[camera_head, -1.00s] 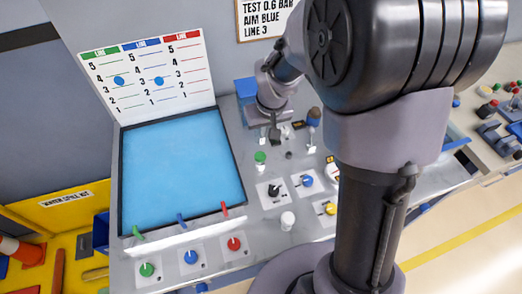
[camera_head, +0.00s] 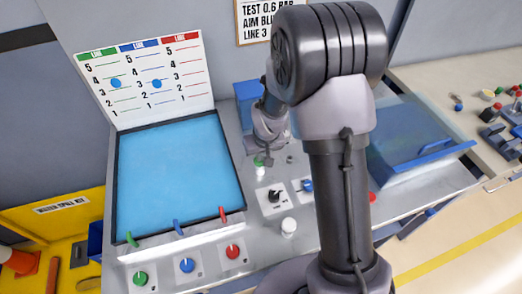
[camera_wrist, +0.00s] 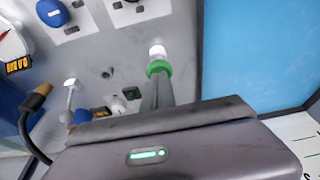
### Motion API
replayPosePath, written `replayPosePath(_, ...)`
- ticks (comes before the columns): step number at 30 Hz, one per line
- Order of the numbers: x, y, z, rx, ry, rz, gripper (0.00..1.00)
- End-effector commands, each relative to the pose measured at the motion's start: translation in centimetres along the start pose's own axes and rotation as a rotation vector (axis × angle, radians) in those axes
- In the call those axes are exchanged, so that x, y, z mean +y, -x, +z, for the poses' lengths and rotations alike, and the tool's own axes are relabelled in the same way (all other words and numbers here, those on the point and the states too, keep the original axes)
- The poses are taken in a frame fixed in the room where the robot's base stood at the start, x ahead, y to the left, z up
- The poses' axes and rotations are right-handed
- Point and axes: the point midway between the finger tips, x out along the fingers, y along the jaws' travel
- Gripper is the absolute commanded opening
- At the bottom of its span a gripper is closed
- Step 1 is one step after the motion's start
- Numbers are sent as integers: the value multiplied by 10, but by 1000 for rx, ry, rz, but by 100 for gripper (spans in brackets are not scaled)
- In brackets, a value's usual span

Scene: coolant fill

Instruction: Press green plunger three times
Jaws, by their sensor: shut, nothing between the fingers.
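The green plunger (camera_head: 259,160) stands on the grey console right of the blue panel, a green cap on a white base. My gripper (camera_head: 262,156) is shut and empty, with its tips at the plunger and hiding part of the cap in the head view. In the wrist view the green cap (camera_wrist: 158,67) and white base are just ahead of my closed fingers (camera_wrist: 159,79). The fingertips overlap the cap's near edge. I cannot tell whether they touch it or whether the cap is pushed down.
The blue panel (camera_head: 178,170) lies left of the plunger. A black knob (camera_head: 274,196) and a white cap (camera_head: 288,226) stand nearer the console's front. A brown-ended black cable (camera_wrist: 36,98) shows in the wrist view. A translucent blue lid (camera_head: 415,145) is at right.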

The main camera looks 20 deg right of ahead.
Motion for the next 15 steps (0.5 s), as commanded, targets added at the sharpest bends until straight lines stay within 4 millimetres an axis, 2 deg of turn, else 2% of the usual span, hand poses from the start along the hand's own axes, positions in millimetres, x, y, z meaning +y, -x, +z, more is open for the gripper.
replayPosePath(10, 0, -2, 1, 0, -1, 0, 0)
replayPosePath(15, 0, -26, 8, -1, -1, 0, 0)
